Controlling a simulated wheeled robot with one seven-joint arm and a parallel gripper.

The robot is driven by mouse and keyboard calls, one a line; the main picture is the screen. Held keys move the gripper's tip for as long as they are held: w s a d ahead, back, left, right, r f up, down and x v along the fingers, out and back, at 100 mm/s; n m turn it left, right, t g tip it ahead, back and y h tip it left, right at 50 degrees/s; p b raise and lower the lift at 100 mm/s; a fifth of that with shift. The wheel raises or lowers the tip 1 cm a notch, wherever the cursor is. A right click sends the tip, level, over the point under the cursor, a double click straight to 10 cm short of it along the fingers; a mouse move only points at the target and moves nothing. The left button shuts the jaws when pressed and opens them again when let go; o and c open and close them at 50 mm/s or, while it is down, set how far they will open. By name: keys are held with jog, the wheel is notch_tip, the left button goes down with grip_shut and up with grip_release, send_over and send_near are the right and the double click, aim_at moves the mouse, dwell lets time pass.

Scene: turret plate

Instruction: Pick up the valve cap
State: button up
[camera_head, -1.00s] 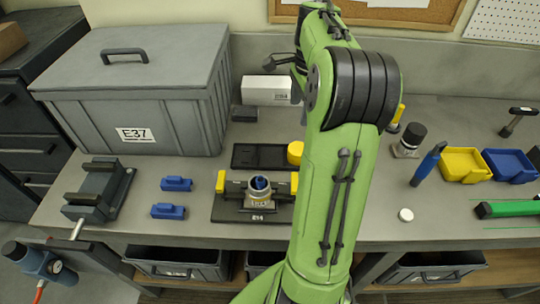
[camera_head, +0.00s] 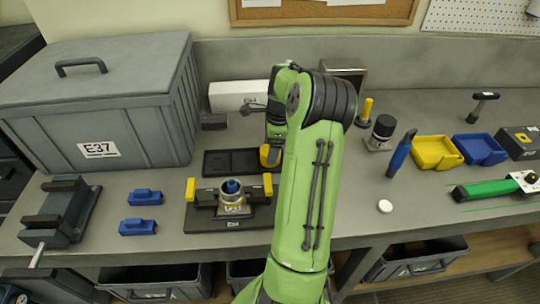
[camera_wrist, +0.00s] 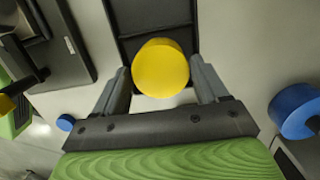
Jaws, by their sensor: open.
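A yellow round cap, apparently the valve cap, sits at the right end of a black two-part tray (camera_head: 217,163). In the head view the cap (camera_head: 265,156) is partly hidden by my arm. In the wrist view the cap (camera_wrist: 161,68) lies between the two fingers of my gripper (camera_wrist: 160,80), which is open. A gap shows on each side, and the fingers do not appear to touch it. The gripper's height above the cap is hard to tell. In the head view the fingers are mostly hidden behind my arm.
In front of the tray stands a fixture (camera_head: 205,218) with yellow clamps and a metal valve body (camera_head: 233,200) with a blue centre. A large grey crate (camera_head: 130,125) is left, a white box (camera_head: 238,95) behind. A white disc (camera_head: 385,206) lies right, with clear bench around it.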

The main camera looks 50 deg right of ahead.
notch_tip(320, 180, down, 2)
jog(key=shift+w, duration=0.1)
jog(key=c, duration=0.7)
jog(key=shift+o, duration=0.2)
notch_tip(320, 180, up, 10)
jog(key=shift+r+p, duration=0.25)
jog(key=shift+p, duration=0.85)
notch_tip(320, 180, up, 5)
jog(key=p, duration=0.4)
jog(key=shift+f, duration=0.15)
